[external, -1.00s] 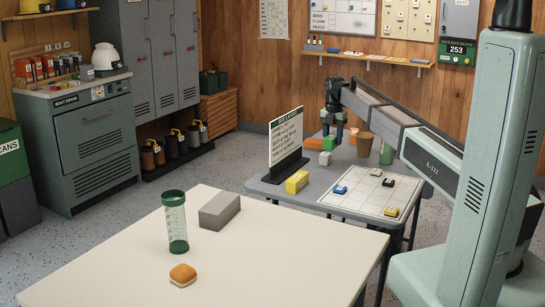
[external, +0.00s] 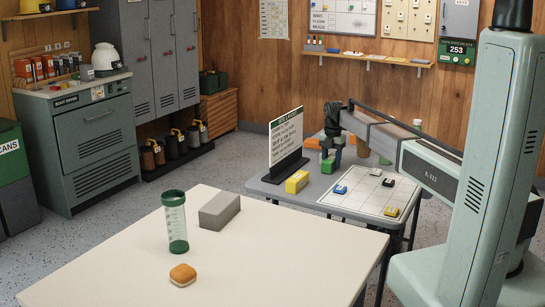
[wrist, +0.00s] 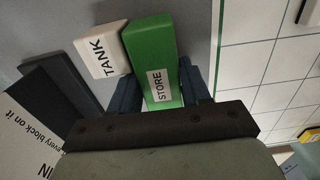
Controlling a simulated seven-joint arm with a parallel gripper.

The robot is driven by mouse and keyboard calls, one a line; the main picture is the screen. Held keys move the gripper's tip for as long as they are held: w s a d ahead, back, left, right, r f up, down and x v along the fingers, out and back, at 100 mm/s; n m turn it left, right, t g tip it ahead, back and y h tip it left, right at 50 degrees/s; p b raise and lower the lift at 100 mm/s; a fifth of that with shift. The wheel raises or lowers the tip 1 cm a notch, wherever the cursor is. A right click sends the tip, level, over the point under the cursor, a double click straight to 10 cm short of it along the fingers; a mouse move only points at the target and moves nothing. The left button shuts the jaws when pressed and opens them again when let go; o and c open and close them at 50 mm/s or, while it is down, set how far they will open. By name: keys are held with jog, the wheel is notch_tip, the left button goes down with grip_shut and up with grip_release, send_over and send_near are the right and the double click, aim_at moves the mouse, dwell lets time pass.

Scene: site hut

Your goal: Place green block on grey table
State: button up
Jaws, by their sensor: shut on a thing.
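The green block (external: 327,164), marked STORE, is between the two fingers of my gripper (external: 331,160), which is shut on it. In the wrist view the green block (wrist: 152,60) stands out beyond the dark fingers of my gripper (wrist: 158,90). It is over the grey table (external: 262,187), left of the gridded sheet. I cannot tell whether the block touches the tabletop. A white block marked TANK (wrist: 102,50) lies close to its left in the wrist view; in the external view my gripper and the green block hide it.
A sign on a black base (external: 284,138) stands left of my gripper. A yellow block (external: 297,182) lies in front of it. The gridded sheet (external: 350,205) holds several small blocks. A cream table (external: 120,262) in front carries a bottle, a grey block and a bun.

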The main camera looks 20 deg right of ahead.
aim_at(332, 158)
jog(key=shift+f, duration=0.1)
jog(key=o, duration=1.1)
jog(key=shift+o, duration=0.2)
notch_tip(332, 158, up, 12)
